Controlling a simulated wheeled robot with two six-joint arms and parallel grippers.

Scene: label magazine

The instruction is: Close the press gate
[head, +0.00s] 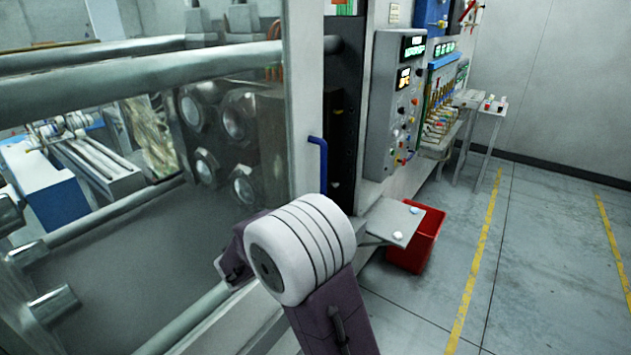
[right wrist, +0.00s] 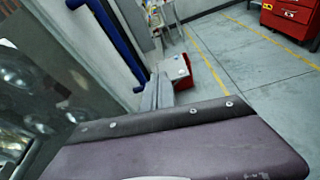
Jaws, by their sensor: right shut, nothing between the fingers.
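The press gate is a clear panel with a pale grey upright frame (head: 304,110); it also shows in the right wrist view (right wrist: 70,85). Its blue handle (head: 321,160) is on the frame's right side and runs diagonally in the right wrist view (right wrist: 118,42). My right arm's white joint and purple link stand in front of the gate in the head view and hide the frame's lower part. My right gripper (right wrist: 157,93) is shut and empty, just beside the handle's lower end. I cannot tell whether they touch. My left gripper is out of view.
A grey control panel (head: 397,100) is right of the gate. A small grey shelf (head: 393,222) and a red bin (head: 428,238) stand low beside it. Grey floor with yellow lines is open at right. A red cabinet (right wrist: 291,20) is farther off.

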